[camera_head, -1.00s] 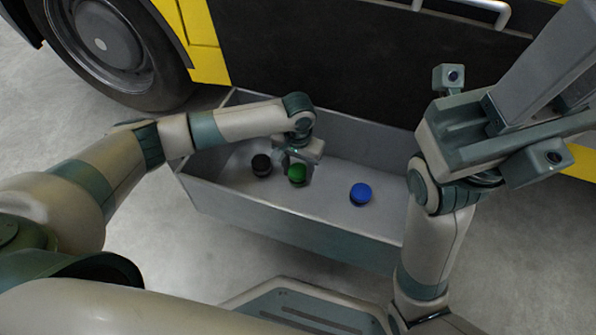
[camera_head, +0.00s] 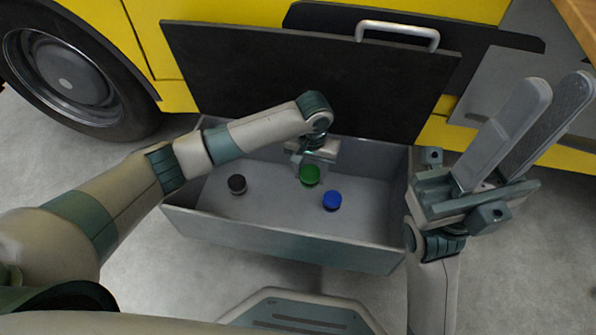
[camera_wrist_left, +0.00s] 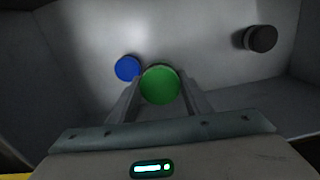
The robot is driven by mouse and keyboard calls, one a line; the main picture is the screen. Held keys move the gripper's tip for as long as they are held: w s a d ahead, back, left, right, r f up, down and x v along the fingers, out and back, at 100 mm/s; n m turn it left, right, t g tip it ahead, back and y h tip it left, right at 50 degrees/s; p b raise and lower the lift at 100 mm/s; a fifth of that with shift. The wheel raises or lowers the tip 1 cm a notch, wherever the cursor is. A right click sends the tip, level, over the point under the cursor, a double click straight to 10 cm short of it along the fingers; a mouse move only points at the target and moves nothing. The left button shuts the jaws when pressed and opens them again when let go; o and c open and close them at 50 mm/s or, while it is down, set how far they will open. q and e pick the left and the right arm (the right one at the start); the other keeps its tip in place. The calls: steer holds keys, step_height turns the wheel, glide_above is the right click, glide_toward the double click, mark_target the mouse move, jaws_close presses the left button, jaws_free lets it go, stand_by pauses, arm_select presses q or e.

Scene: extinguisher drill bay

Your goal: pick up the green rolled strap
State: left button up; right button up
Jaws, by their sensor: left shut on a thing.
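The green rolled strap (camera_head: 309,175) is a short round roll held between the fingers of my left gripper (camera_head: 311,166). In the left wrist view the green strap (camera_wrist_left: 160,84) sits between the two fingertips and looks larger than the other rolls, so it appears raised off the floor of the grey bin (camera_head: 280,233). My left gripper is shut on it. How far the strap is above the floor is hard to tell. My right gripper (camera_head: 533,124) is raised at the right, beyond the bin's right end, with its two long fingers apart and nothing between them.
A blue roll (camera_head: 332,200) lies on the bin floor just right of the green one. A black roll (camera_head: 237,184) lies further left. The dark panel with a handle (camera_head: 398,34) rises behind the bin, and a wheel (camera_head: 70,72) stands at the left.

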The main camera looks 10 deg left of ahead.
arm_select(q)
steer(key=shift+d+r, duration=0.15)
steer(key=shift+d, duration=0.1)
stand_by(0.4)
